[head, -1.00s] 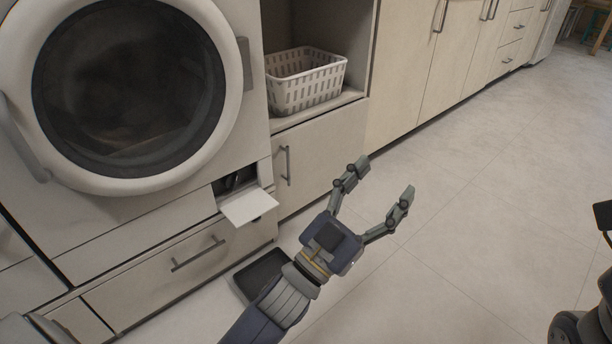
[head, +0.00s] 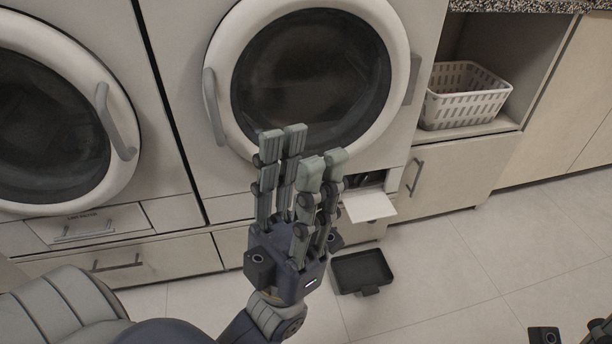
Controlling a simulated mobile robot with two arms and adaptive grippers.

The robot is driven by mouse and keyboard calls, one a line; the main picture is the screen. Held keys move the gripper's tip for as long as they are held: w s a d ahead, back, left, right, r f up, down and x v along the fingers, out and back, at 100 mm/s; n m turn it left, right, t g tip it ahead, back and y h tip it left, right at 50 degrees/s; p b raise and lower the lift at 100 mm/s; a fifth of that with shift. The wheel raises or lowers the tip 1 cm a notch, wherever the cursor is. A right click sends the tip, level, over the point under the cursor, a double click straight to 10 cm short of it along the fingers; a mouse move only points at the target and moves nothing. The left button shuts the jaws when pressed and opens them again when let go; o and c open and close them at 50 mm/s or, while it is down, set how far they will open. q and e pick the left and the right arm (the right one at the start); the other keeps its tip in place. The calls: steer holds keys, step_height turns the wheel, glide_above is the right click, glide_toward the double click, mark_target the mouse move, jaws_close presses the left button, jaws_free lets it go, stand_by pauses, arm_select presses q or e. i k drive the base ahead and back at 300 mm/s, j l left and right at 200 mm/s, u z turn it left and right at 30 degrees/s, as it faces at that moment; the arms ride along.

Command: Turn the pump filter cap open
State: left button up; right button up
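The washing machine (head: 232,207) stands in the middle of the head view. At its lower right, a white flap (head: 371,208) is folded down from a small filter opening (head: 376,180). The inside is dark, and I cannot make out the filter cap clearly. My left gripper (head: 304,151) is raised in front of the machine, left of the opening. Its fingers point up and stand apart, with nothing between them; it covers part of the machine front.
A black shallow tray (head: 361,271) lies on the floor below the flap. A second machine (head: 58,30) with a round door stands at the left. A white basket (head: 466,98) sits in the open shelf at the right. The floor at the right is clear.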

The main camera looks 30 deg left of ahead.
mark_target(360, 178)
steer(key=i+l+u, duration=0.1)
steer(key=u, duration=0.3)
steer(key=i+l+u, duration=0.1)
steer(key=u, duration=0.3)
steer(key=l+u, duration=0.15)
steer(key=u, duration=0.25)
steer(key=i+l+u, duration=0.1)
steer(key=u, duration=0.35)
steer(key=l+u, duration=0.25)
steer(key=u, duration=0.15)
steer(key=l+u, duration=0.2)
steer(key=l, duration=0.25)
steer(key=l+u, duration=0.2)
steer(key=l, duration=0.3)
steer(key=k+l+u, duration=0.2)
steer(key=l, duration=0.25)
steer(key=l+u, duration=0.2)
steer(key=l, duration=0.25)
steer(key=k+l+u, duration=0.2)
steer(key=l, duration=0.2)
steer(key=k+l+u, duration=0.2)
steer(key=l, duration=0.25)
steer(key=k+l, duration=0.15)
steer(key=l, duration=0.25)
steer(key=k+l, duration=0.15)
steer(key=l, duration=0.25)
steer(key=k+l, duration=0.1)
steer(key=l, duration=0.35)
